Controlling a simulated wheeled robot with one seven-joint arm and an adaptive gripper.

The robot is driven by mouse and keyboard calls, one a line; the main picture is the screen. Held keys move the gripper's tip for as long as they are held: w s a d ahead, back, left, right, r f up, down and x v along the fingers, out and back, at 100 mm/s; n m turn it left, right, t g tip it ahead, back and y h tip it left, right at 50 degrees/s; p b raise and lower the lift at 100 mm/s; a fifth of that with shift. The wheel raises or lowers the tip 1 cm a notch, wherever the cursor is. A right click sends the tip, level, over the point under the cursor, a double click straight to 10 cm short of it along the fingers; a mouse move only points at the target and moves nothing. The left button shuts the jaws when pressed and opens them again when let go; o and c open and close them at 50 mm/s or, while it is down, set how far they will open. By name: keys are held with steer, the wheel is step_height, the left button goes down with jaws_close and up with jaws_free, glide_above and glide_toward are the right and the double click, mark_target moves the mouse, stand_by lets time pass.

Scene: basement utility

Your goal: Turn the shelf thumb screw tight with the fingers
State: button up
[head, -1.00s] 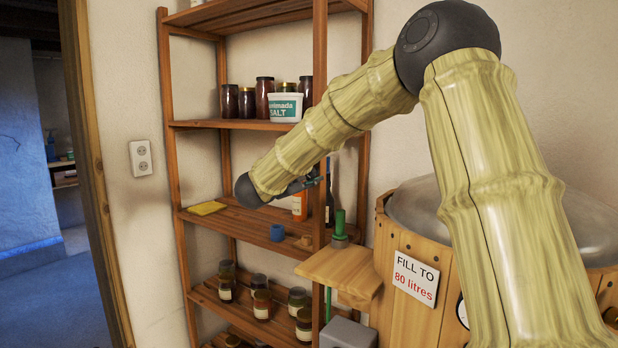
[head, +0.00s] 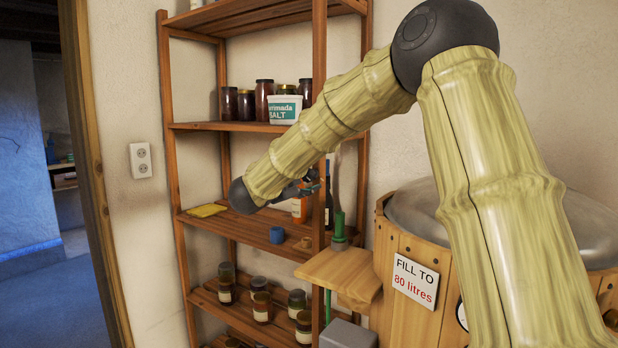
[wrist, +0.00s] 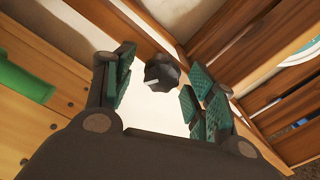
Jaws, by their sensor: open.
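The shelf thumb screw is a dark faceted knob (wrist: 162,72) in the wrist view, in front of a wooden post of the shelf. My gripper (wrist: 161,80) is open, with its teal-padded fingers on either side of the knob. Gaps show between the pads and the knob, so they look apart from it. In the head view my gripper (head: 311,184) is at the right front post of the wooden shelf (head: 319,110), partly behind that post. The thumb screw cannot be made out in the head view.
Jars and a salt tub (head: 285,109) stand on the shelf above my gripper. A wooden tub (head: 385,245) stands close on the right.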

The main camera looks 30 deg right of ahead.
steer(key=v, duration=1)
steer(key=shift+f, duration=0.1)
